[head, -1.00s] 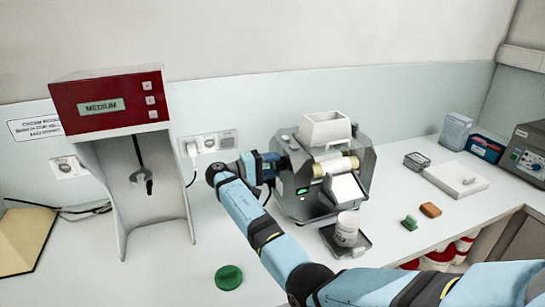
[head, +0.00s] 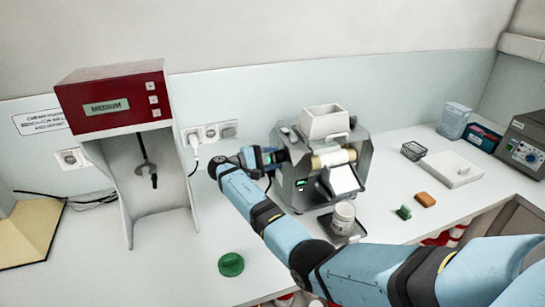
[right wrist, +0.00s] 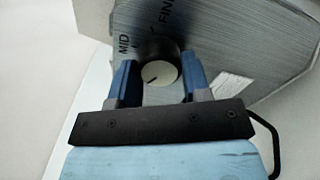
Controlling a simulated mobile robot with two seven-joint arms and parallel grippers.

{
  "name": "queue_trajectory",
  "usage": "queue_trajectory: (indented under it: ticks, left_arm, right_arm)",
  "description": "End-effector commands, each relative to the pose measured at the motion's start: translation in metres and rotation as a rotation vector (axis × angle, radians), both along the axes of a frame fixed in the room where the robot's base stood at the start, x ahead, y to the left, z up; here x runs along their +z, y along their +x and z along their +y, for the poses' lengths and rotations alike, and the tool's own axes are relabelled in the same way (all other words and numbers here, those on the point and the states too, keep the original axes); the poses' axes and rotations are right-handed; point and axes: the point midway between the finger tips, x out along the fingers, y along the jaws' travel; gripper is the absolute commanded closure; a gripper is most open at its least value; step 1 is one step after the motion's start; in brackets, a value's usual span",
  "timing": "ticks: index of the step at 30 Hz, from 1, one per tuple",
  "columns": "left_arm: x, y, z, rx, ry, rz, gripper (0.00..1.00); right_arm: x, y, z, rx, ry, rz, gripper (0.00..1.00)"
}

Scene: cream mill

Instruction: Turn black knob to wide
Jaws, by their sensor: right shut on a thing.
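The black knob (right wrist: 158,62) has a pale cap with a short dark line toward its lower left. It sits on the grey side panel of the mill (head: 357,170), with the printed words MID and FINE beyond it; no WIDE label shows. My right gripper (right wrist: 160,80) has one blue finger on each side of the knob and is shut on it. In the head view my right gripper (head: 272,157) is at the mill's left side, and the knob is hidden there. My left gripper is not in view.
A red-topped mixer (head: 110,98) reading MEDIUM stands left. A white jar (head: 343,217) stands on a small dark tray before the mill. A green lid (head: 231,264) lies on the counter. Green and orange blocks lie to the right.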

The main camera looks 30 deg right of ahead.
Motion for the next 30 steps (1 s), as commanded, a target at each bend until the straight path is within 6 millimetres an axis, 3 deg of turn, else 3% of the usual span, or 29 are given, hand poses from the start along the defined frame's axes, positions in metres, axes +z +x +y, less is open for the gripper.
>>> queue_trajectory:
  ticks: [7,8,10,11,22,30]
  left_arm:
    - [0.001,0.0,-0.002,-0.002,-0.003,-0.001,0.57]
    - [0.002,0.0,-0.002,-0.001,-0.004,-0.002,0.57]
    - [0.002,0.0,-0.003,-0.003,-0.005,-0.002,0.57]
    - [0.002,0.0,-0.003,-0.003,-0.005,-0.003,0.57]
    - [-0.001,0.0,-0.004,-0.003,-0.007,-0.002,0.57]
    - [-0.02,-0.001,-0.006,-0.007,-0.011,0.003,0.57]
  right_arm:
    - [0.0,0.0,0.001,0.001,0.0,0.0,0.8]
    - [0.0,0.0,0.001,0.001,0.0,0.0,0.49]
    - [0.0,0.0,0.0,0.001,0.0,0.0,0.33]
    - [0.0,0.0,0.0,0.0,0.0,0.0,0.31]
    - [-0.001,0.002,0.008,0.001,0.0,-0.001,0.31]
    - [-0.003,0.015,0.06,0.003,0.0,-0.002,0.31]
